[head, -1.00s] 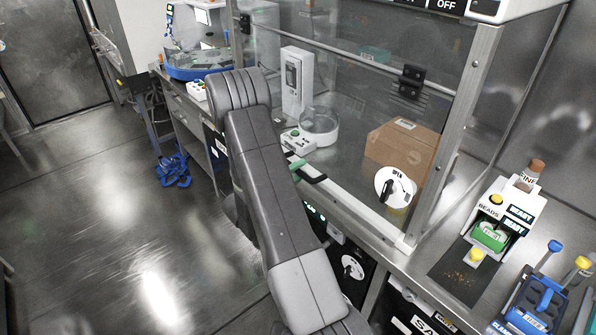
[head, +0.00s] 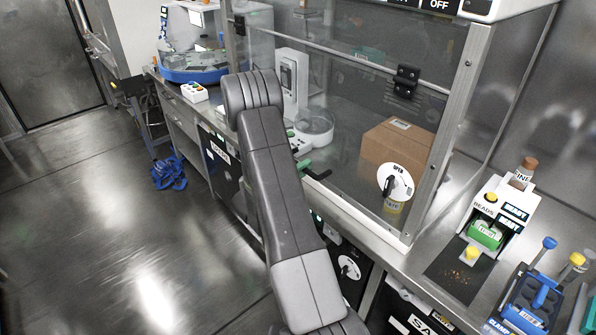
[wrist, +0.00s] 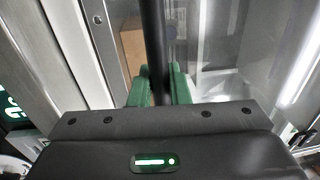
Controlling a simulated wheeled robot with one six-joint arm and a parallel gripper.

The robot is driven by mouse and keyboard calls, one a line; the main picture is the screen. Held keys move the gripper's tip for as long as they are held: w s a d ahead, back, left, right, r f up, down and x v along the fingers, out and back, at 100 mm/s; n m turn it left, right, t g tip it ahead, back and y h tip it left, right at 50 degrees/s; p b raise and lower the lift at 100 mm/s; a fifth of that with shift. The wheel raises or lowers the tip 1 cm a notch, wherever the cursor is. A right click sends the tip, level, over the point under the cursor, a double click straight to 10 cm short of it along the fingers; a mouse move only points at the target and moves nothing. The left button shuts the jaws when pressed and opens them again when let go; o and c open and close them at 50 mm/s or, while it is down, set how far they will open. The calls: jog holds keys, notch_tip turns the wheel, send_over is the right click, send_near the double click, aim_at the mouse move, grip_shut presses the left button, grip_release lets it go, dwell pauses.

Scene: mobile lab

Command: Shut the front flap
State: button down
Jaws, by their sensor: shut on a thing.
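The front flap (head: 345,150) is a clear pane on the front of a metal-framed enclosure. Its lower edge hangs close to the bottom frame in the head view; whether it touches along its whole length I cannot tell. A black bar handle (head: 319,175) sits low on the pane. My gripper (head: 304,165) shows as a bit of green beside my arm, at the handle. In the wrist view, the green fingers of my gripper (wrist: 160,88) are closed around the black handle (wrist: 153,40). My arm hides the left part of the flap.
A round dial marked OPEN (head: 395,182) is at the pane's lower right. A cardboard box (head: 398,140) and a white device (head: 291,83) stand inside. A bead dispenser (head: 497,222) and blue rack (head: 525,305) stand on the bench at right. Open floor lies left.

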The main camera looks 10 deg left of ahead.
jog(key=c, duration=1.7)
grip_release()
jog(key=shift+d, duration=0.1)
jog(key=shift+o, duration=1.3)
jog(key=shift+w+d, duration=0.15)
jog(key=shift+w, duration=0.1)
jog(key=shift+s, duration=0.1)
jog(key=b+v, duration=0.2)
jog(key=v, duration=1.2)
jog(key=shift+w, duration=0.2)
